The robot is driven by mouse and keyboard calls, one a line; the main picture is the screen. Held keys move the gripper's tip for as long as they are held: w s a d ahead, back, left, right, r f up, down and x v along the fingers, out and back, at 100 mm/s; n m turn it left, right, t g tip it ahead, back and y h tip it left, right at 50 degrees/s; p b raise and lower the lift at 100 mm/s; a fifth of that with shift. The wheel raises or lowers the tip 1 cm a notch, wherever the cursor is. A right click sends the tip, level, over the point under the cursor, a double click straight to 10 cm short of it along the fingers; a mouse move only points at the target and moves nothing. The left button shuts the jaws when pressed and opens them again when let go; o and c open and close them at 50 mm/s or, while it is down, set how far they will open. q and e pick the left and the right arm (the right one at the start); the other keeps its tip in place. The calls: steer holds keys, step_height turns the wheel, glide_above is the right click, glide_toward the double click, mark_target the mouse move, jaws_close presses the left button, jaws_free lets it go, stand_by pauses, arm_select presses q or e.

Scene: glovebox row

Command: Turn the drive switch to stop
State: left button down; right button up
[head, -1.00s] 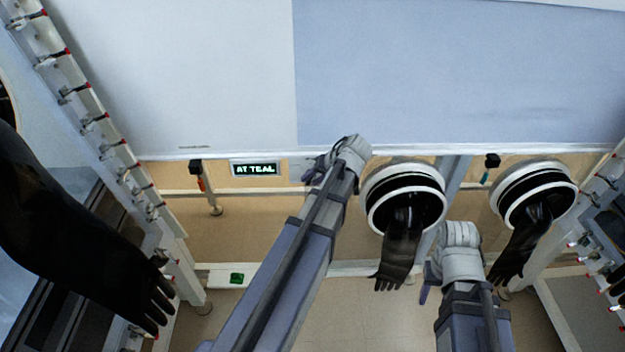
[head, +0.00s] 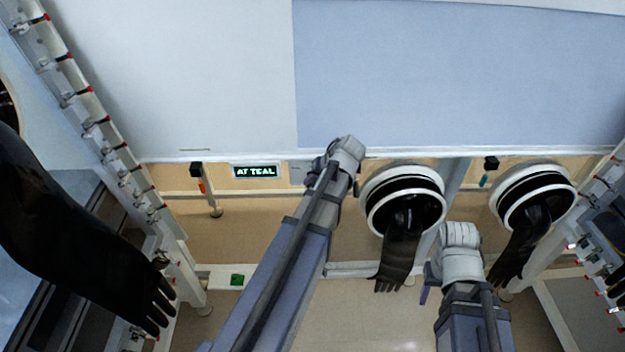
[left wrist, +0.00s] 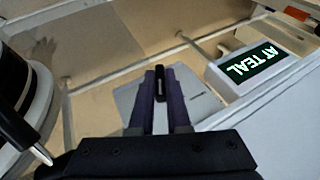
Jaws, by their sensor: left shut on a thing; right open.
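The drive switch shows in the left wrist view as a narrow black handle (left wrist: 160,84) in front of a grey plate (left wrist: 203,101). My left gripper (left wrist: 160,98) is shut on this handle, with one purple finger on each side. In the head view my left gripper (head: 323,168) is at the panel's lower edge, and its wrist hides the handle and fingertips. A lit display (head: 255,171) left of it reads "AT TEAL"; it also shows in the left wrist view (left wrist: 254,64). My right gripper (head: 425,285) is open, low and away from the switch, partly hidden by its wrist.
Two round glove ports (head: 403,172) (head: 533,168) with hanging black gloves lie right of my left gripper. A large black glove (head: 75,240) hangs at the left. A green button (head: 237,279) sits on the lower rail. Racks with red-tipped fittings (head: 95,120) line the left side.

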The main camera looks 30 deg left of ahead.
arm_select(q)
steer(key=shift+s+a+n+t+h+p, duration=0.1)
steer(key=shift+n+t+h+p, duration=0.15)
steer(key=shift+t+h+p, duration=0.45)
steer(key=shift+s+a+n+t+h+p, duration=0.15)
steer(key=shift+n+t+h, duration=0.2)
steer(key=shift+h, duration=1.05)
steer(key=c, duration=0.9)
jaws_free()
steer(key=shift+w, duration=0.1)
steer(key=shift+r, duration=0.1)
steer(key=p+v, duration=0.7)
steer(key=shift+s+d+r, duration=0.2)
steer(key=shift+s+r, duration=0.05)
steer(key=shift+r, duration=0.1)
